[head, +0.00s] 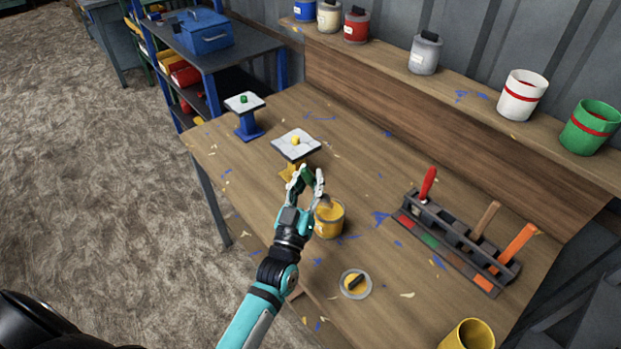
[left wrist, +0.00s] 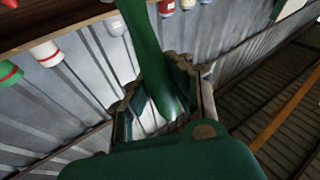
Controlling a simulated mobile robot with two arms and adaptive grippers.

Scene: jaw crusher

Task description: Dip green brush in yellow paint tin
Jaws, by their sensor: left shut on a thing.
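My left gripper (head: 311,178) is shut on the green brush (head: 306,176), of which only a small part shows in the head view. In the left wrist view the green handle (left wrist: 145,50) runs up between the fingers (left wrist: 163,95). The yellow paint tin (head: 329,222) stands open on the workbench, just right of and below the gripper in the head view. A brownish tip shows at the tin's mouth; I cannot tell whether the bristles touch the paint. My right gripper is not in view.
A round lid (head: 355,284) lies on the workbench (head: 400,150). A brush rack (head: 455,245) holds red, wooden and orange handles. Two small stands (head: 248,122) (head: 297,146) carry a green and a yellow piece. Paint pots (head: 522,96) line the back shelf. Another yellow container (head: 468,336) is at the bottom edge.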

